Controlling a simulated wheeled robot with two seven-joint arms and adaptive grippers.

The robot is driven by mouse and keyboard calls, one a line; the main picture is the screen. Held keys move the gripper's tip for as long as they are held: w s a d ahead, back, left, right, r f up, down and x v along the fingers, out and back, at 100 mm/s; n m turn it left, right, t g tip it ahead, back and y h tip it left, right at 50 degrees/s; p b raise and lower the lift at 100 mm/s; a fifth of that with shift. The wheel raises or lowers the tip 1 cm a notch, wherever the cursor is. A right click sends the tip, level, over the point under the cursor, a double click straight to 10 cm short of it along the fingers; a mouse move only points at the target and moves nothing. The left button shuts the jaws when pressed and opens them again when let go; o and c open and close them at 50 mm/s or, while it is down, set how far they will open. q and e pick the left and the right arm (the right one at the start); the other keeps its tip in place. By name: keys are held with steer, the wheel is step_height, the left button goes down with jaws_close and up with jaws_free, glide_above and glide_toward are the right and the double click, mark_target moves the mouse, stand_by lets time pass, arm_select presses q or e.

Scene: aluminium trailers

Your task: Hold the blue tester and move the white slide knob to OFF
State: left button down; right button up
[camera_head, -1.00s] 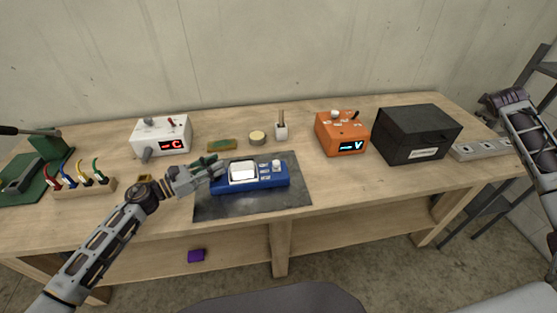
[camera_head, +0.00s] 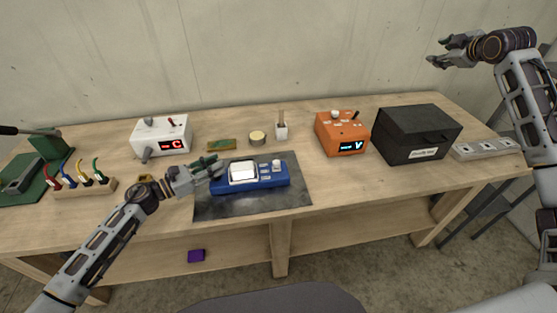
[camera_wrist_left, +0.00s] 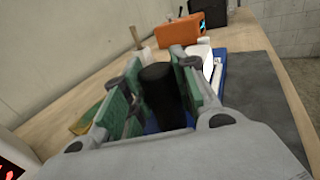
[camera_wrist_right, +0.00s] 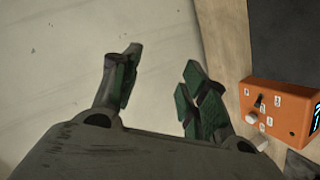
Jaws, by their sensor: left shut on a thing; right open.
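The blue tester (camera_head: 235,187) lies on a dark mat (camera_head: 250,208) at the middle front of the bench. It has a white display at its left and a white knob (camera_head: 276,165) near its right end. My left gripper (camera_head: 212,167) is at the tester's left end, shut on it. In the left wrist view its green-padded fingers stand either side of a black cylindrical part (camera_wrist_left: 160,95), with the blue body (camera_wrist_left: 221,65) behind. My right gripper (camera_head: 440,50) is open and empty, raised high above the black box at the far right.
An orange meter (camera_head: 340,135) and a black box (camera_head: 418,135) stand right of the tester, with a grey strip (camera_head: 480,148) beyond. The bench right of the mat is clear.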

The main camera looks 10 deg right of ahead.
steer(key=w+a+f+g+y, duration=0.1)
steer(key=a+f, duration=0.3)
steer(key=a, duration=0.3)
steer(key=w+a+f+g+y, duration=0.1)
steer(key=a+f+g+y, duration=0.1)
steer(key=a+f, duration=0.4)
steer(key=g+y, duration=0.3)
steer(key=g, duration=0.4)
glide_toward(277, 162)
step_height(277, 162, up, 3)
steer(key=shift+s+d+r, duration=0.2)
steer(key=shift+s+d, duration=0.25)
steer(key=shift+f, duration=0.15)
steer(key=shift+x, duration=5.85)
steer(key=shift+c, duration=0.3)
